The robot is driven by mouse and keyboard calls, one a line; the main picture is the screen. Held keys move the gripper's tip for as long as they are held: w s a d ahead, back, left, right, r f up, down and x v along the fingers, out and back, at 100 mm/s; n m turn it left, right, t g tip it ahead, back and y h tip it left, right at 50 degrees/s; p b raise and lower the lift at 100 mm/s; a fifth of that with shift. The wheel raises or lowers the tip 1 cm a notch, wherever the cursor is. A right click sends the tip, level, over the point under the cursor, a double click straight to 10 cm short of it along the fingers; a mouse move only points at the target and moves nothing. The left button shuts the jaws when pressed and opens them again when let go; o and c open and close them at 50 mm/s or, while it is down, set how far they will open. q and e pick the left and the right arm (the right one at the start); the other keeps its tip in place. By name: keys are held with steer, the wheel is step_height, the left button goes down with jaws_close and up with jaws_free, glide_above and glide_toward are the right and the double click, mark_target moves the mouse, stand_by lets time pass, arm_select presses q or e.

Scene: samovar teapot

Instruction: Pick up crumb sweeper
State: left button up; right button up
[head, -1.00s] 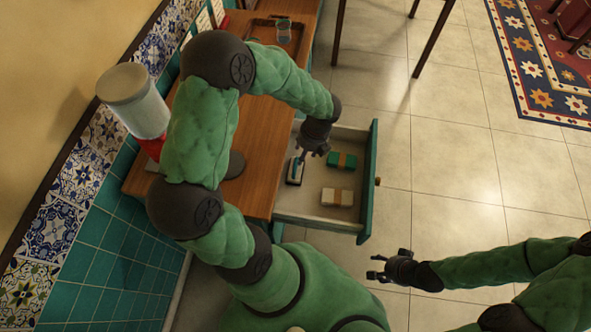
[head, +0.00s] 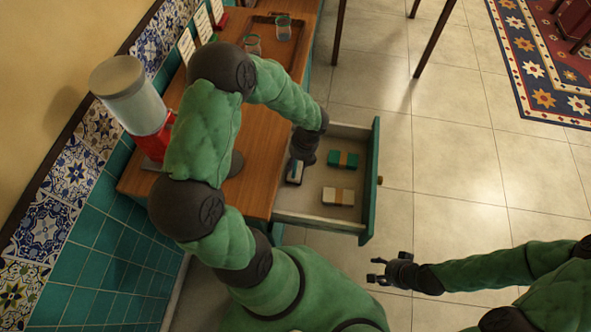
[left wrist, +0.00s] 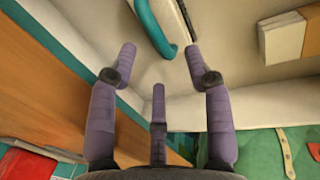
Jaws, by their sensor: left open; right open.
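The crumb sweeper (head: 295,175) lies in the open drawer, at the side nearest the counter, and is partly hidden by my left gripper (head: 301,158) above it. In the left wrist view its curved teal handle (left wrist: 152,27) shows at the top, just beyond the fingertips. My left gripper (left wrist: 160,60) is open, with its fingers spread and nothing between them. My right gripper (head: 377,270) is open and empty over the floor, to the right of the drawer.
The drawer (head: 318,222) also holds a green box (head: 343,159) and a cream box (head: 338,196). The wooden counter (head: 262,140) borders it on the left. A red-based dispenser (head: 130,95) and a tray (head: 293,52) with glasses stand on the counter.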

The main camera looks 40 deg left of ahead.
mark_target(294, 168)
arm_select(q)
steer(key=f+b, duration=0.1)
steer(key=f, duration=0.2)
steer(key=f+b, duration=0.1)
steer(key=shift+s+a+f+b, duration=0.3)
steer(key=shift+a, duration=0.1)
steer(key=shift+r, duration=0.1)
jaws_close()
